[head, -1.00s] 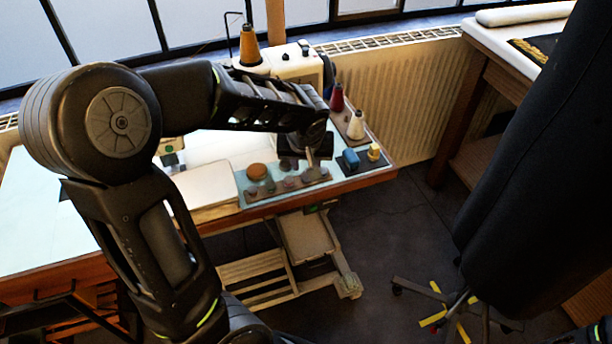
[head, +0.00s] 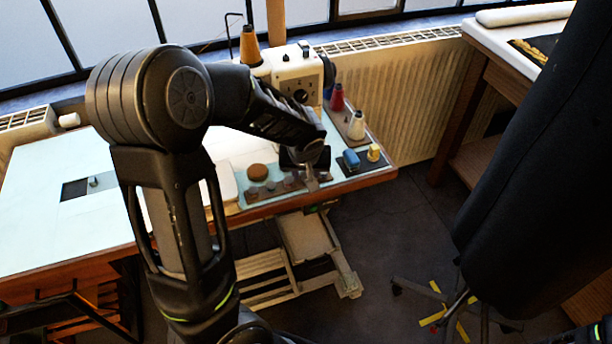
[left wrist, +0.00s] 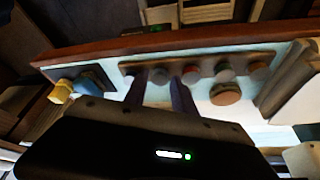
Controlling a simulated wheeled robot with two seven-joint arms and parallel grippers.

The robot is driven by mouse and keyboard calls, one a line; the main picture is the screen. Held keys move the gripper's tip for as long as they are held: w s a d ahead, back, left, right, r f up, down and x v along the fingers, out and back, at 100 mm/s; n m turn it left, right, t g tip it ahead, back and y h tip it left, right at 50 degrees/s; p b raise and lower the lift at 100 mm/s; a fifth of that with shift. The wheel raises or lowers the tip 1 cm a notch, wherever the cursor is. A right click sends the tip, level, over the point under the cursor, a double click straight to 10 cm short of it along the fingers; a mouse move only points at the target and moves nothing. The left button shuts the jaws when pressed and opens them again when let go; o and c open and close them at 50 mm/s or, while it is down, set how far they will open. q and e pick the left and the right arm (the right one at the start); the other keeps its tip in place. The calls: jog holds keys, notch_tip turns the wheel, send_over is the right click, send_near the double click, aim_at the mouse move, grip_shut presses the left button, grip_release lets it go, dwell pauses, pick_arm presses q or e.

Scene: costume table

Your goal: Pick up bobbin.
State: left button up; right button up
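Several small round bobbins stand in a row on a brown tray (head: 284,191) near the table's front edge; one grey bobbin (left wrist: 160,75) shows in the left wrist view. My left gripper (head: 312,181) is low over the right end of this row. In the left wrist view its two fingers (left wrist: 158,84) are apart, one on either side of the grey bobbin in that picture. I cannot tell whether they touch it. In the head view the gripper hides the bobbins at that end. My right gripper is not in view.
A brown round pincushion (head: 257,172) sits behind the row. A sewing machine (head: 298,75) stands behind.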

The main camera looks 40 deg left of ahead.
pick_arm(q)
jog(key=shift+c, duration=0.3)
grip_shut()
dwell(0.3)
